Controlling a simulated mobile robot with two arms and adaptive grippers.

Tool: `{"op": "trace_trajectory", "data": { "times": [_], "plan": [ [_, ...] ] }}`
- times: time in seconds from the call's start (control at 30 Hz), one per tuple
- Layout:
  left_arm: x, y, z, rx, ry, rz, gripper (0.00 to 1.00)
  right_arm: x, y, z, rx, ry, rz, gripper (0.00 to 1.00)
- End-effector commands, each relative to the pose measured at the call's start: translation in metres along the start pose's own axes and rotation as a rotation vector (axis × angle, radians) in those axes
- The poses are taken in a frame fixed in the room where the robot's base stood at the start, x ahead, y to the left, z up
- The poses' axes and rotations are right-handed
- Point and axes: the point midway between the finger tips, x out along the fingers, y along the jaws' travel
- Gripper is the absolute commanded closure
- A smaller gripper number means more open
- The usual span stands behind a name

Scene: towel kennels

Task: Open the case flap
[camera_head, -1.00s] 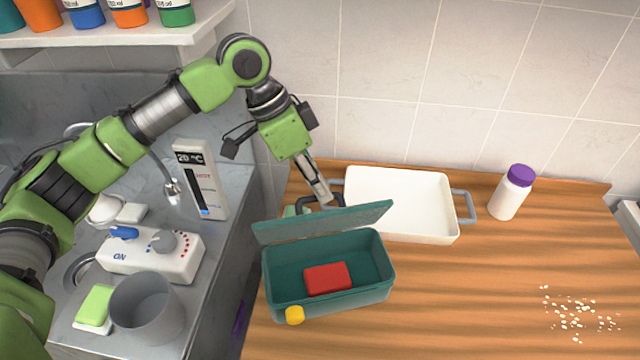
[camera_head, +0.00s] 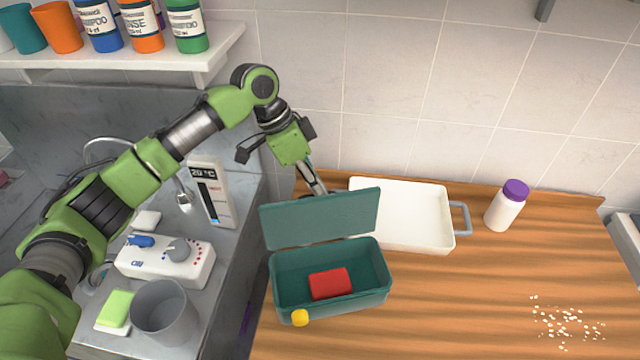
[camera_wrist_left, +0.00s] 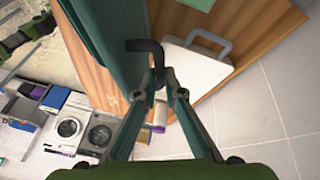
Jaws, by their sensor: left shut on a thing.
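The teal case (camera_head: 286,300) stands on the wooden counter, with a yellow latch (camera_head: 300,317) on its front and a red block (camera_head: 329,283) inside. Its flap (camera_head: 320,218) is raised at the back edge and stands steeply, its inner face towards me. My left gripper (camera_head: 318,190) comes down behind the flap, which hides its fingertips in the head view. In the left wrist view, my left gripper (camera_wrist_left: 163,90) is shut on the flap's dark handle (camera_wrist_left: 150,50), beside the teal flap (camera_wrist_left: 112,35). My right gripper is not in view.
A white tray (camera_head: 440,243) with grey handles stands right behind the case. A white bottle with a purple cap (camera_head: 505,208) and white crumbs (camera_head: 567,325) are further right. A grey cup (camera_head: 163,318) and control box (camera_head: 140,265) stand left. The counter's front middle is clear.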

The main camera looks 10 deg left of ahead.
Motion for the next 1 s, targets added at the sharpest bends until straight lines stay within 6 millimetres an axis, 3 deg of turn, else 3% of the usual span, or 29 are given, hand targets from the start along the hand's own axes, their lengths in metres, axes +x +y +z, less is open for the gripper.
{"op": "trace_trajectory", "data": {
  "times": [0.3, 0.77, 0.8, 0.83, 1.0],
  "plan": [
    [0.010, -0.011, 0.005, -0.001, -0.010, 0.008, 1.00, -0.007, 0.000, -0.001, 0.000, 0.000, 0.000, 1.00],
    [0.013, -0.012, 0.007, 0.001, -0.013, 0.011, 1.00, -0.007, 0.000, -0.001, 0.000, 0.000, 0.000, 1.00],
    [0.013, -0.012, 0.007, 0.001, -0.013, 0.011, 0.83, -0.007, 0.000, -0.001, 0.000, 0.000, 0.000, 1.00],
    [0.013, -0.012, 0.007, 0.001, -0.013, 0.012, 0.76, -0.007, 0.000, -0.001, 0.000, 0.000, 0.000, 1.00],
    [0.011, -0.013, 0.005, 0.001, -0.008, 0.008, 0.74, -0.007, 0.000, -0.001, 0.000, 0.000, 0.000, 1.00]
  ]
}}
